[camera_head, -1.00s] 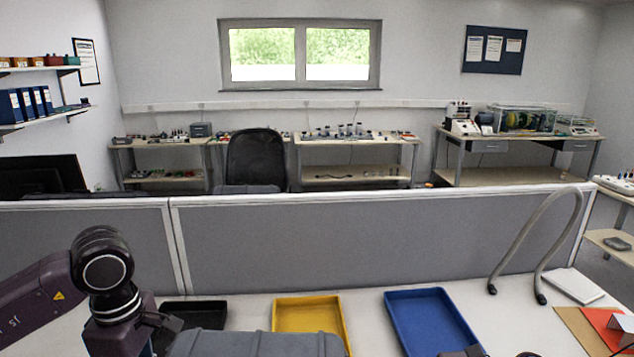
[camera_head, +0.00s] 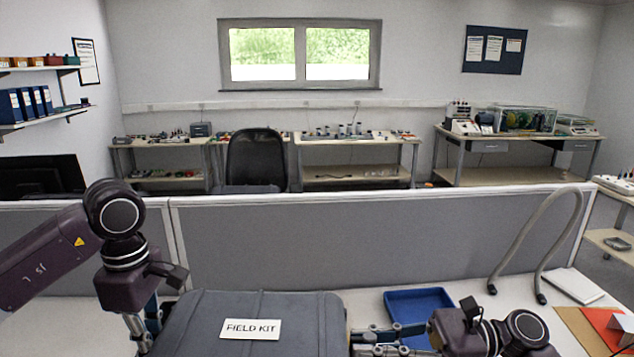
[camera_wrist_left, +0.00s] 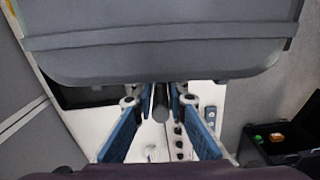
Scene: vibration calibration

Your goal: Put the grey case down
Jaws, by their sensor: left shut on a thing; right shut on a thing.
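The grey case (camera_head: 205,312), with a white "FIELD KIT" label (camera_head: 251,329), is at the bottom middle of the head view, between my two grippers. My left gripper (camera_head: 147,330) is at its left side, shut on it. In the left wrist view, the case (camera_wrist_left: 150,50) fills the top, and a dark round bar end shows between the blue fingers of my left gripper (camera_wrist_left: 160,92). My right gripper (camera_head: 365,341) is at the case's right side, shut on it. The underside of the case is hidden in the head view.
A blue tray (camera_head: 418,300) lies on the white table (camera_head: 365,302) right of the case, partly behind my right arm. A grey partition (camera_head: 350,240) stands behind the table. A bent grey hose (camera_head: 510,250) and a white pad (camera_head: 573,286) are at the right.

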